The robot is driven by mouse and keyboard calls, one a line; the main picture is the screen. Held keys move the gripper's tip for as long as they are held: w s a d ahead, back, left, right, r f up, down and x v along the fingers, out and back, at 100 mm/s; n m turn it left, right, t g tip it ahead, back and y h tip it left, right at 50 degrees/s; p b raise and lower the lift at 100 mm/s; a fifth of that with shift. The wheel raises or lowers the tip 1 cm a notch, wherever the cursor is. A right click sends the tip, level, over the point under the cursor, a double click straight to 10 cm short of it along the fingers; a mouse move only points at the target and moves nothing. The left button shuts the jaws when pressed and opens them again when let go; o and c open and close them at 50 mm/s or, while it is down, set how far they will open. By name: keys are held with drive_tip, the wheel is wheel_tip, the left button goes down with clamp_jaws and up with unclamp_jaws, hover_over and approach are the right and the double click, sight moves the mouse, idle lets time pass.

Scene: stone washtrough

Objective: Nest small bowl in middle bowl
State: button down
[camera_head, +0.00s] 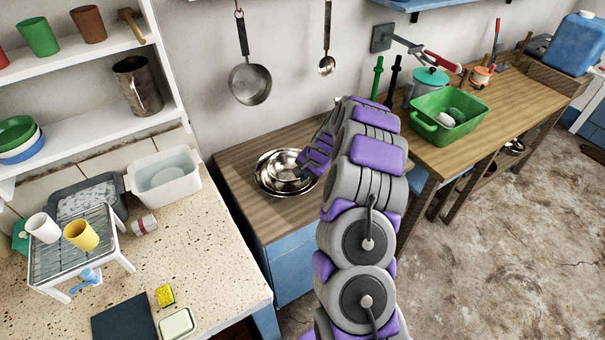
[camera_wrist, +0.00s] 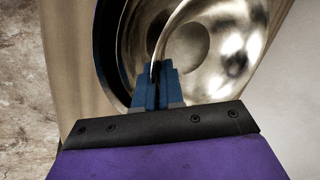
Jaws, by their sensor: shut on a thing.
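The small bowl (camera_head: 284,160), shiny metal, shows in the head view over a wider metal bowl (camera_head: 262,182) on the wooden counter. In the wrist view my gripper (camera_wrist: 160,75) is shut on the rim of the small bowl (camera_wrist: 228,50), whose shiny wall fills the right side. The wider bowl (camera_wrist: 137,42) shows to the left behind it, with a dark rim at its outer edge. In the head view my gripper (camera_head: 302,173) is at the right side of the bowls, partly hidden by my arm. I cannot tell whether the two bowls touch.
A pan (camera_head: 250,84) and a ladle (camera_head: 327,66) hang on the wall above the counter. A white tub (camera_head: 165,182) stands on the speckled worktop to the left. A green basin (camera_head: 447,125) stands on the wooden table to the right. Bare counter (camera_head: 238,160) surrounds the bowls.

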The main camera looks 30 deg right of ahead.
drive_tip(key=shift+a+f+b, duration=0.15)
drive_tip(key=shift+f+b, duration=0.2)
drive_tip(key=shift+f, duration=1.25)
idle(1.0)
drive_tip(key=c, duration=1.2)
unclamp_jaws()
drive_tip(key=shift+o, duration=0.2)
drive_tip(key=shift+s+a, duration=0.1)
drive_tip(key=shift+f, duration=0.1)
drive_tip(key=shift+c, duration=0.2)
drive_tip(key=shift+o, duration=0.6)
